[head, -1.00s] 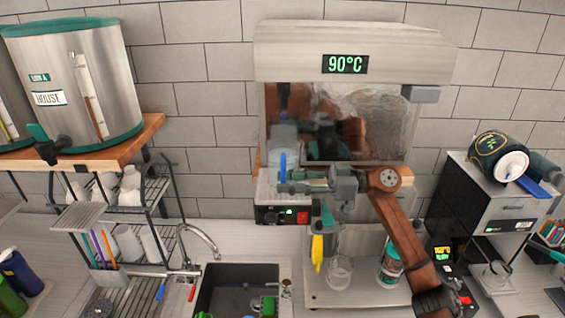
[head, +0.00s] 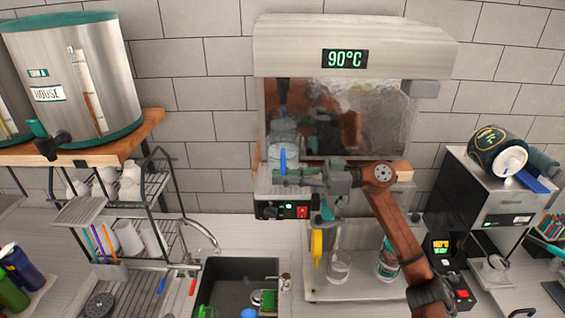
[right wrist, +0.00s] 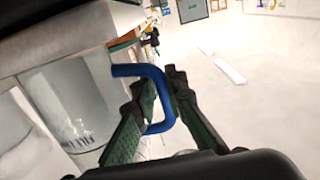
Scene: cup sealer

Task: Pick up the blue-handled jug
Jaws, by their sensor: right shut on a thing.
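The blue-handled jug (head: 283,134) is a clear, pale vessel on the metal ledge at the left front of the 90°C machine, in the head view. Its blue handle (head: 283,160) faces me. In the right wrist view the blue handle (right wrist: 157,80) crosses between my fingers, with the clear jug body (right wrist: 72,100) to the left. My right gripper (head: 284,175) reaches in from the right and is shut on the handle; it also shows in the right wrist view (right wrist: 160,88). The jug looks upright; whether its base touches the ledge is hidden. My left gripper is not in view.
The 90°C machine (head: 350,35) stands behind the jug. Below are a yellow item (head: 317,246), a clear cup (head: 338,266) and a labelled cup (head: 388,262). A sink (head: 235,285) and dish rack (head: 150,175) are left; a grey appliance (head: 485,195) is right.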

